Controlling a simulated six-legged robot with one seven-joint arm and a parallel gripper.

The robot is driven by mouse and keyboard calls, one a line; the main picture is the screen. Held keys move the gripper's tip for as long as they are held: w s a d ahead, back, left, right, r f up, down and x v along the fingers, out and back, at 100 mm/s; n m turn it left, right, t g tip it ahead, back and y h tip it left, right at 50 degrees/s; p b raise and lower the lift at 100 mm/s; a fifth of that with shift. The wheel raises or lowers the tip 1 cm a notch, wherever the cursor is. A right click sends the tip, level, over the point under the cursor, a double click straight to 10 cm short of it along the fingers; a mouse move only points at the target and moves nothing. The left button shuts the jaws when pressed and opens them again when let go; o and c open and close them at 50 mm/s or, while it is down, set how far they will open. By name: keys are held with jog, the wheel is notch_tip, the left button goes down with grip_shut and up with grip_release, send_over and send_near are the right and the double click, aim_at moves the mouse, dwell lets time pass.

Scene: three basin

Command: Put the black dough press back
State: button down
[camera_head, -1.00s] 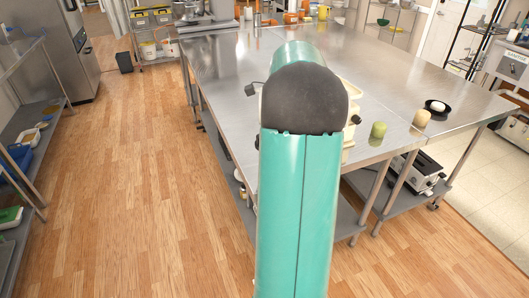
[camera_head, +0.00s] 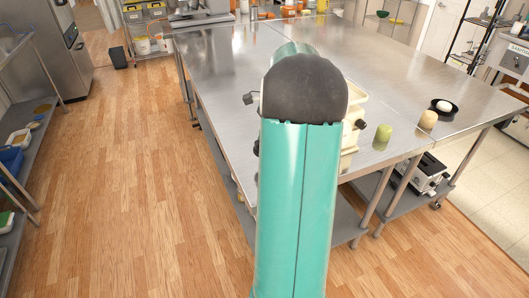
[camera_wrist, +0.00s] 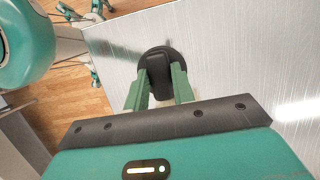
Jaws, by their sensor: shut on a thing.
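The black dough press (camera_wrist: 166,56) shows in the wrist view, a dark rounded piece with a wider dark disc behind it. My gripper (camera_wrist: 160,82) has its two green fingers shut on it. The press is over the bare steel table (camera_wrist: 225,60); I cannot tell whether it touches the top. In the head view my arm hides the gripper and the press. The steel table (camera_head: 250,55) shows there beyond my arm.
A cream device (camera_head: 354,108) stands partly hidden behind my arm. A green cylinder (camera_head: 383,132), a beige cylinder (camera_head: 428,119) and a black dish (camera_head: 444,107) with a white item sit on the table's right side. A toaster-like appliance (camera_head: 425,173) is below.

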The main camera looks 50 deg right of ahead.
jog(key=shift+f, duration=2.75)
jog(key=shift+w+a, duration=0.1)
jog(key=shift+f, duration=0.15)
jog(key=c, duration=1.2)
grip_release()
jog(key=shift+o, duration=0.2)
